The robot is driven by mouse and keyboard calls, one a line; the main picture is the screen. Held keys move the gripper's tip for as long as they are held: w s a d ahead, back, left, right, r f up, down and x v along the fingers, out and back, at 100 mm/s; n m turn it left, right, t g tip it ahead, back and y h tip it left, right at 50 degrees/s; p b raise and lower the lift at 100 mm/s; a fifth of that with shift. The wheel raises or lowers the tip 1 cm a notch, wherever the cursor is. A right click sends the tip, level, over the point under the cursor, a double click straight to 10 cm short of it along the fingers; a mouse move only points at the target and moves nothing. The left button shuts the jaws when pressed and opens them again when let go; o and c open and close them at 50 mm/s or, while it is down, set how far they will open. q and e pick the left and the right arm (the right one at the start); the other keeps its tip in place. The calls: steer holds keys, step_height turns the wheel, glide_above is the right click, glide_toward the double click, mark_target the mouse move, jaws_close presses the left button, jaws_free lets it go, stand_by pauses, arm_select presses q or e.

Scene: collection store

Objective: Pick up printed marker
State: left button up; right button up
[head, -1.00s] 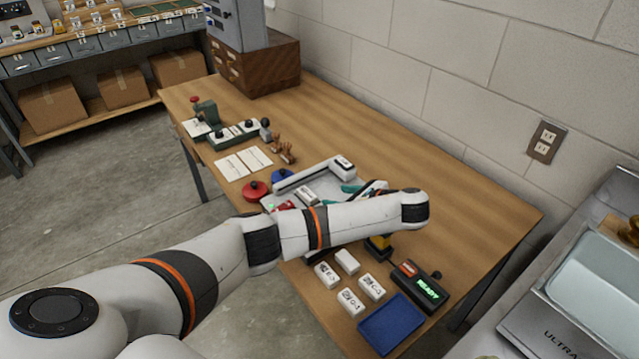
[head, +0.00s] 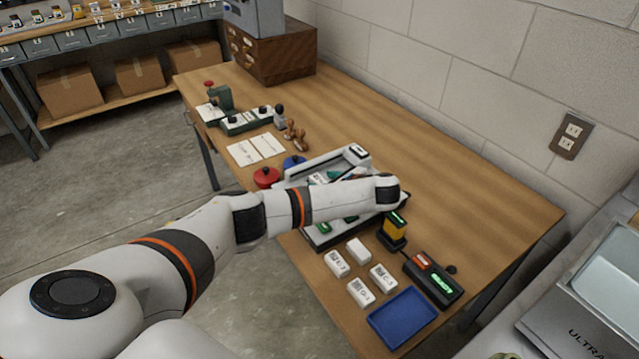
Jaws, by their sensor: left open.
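Several small white blocks with dark print (head: 337,263) lie on the wooden table in front of my left arm; one block (head: 359,250) shows a plain top. I cannot tell for sure which piece is the printed marker. My left arm reaches from the left across a grey tray (head: 312,238) holding small coloured pieces. My left gripper (head: 348,174) is mostly hidden behind its own wrist, over the tray; it is open. A white piece with a dark top (head: 356,153) sits at the tray's back corner. My right gripper is out of view.
A black device with a lit READY display (head: 434,279), a blue tray (head: 402,318) and a yellow-black device (head: 393,232) stand near the front right. A red round pot (head: 266,177) and paper cards (head: 256,149) lie left. The table's right side is clear.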

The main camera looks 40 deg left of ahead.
arm_select(q)
steer(key=shift+w+a+f, duration=0.15)
steer(key=shift+a+f, duration=0.1)
steer(key=shift+a, duration=0.25)
steer(key=c, duration=1.2)
steer(key=shift+r, duration=0.15)
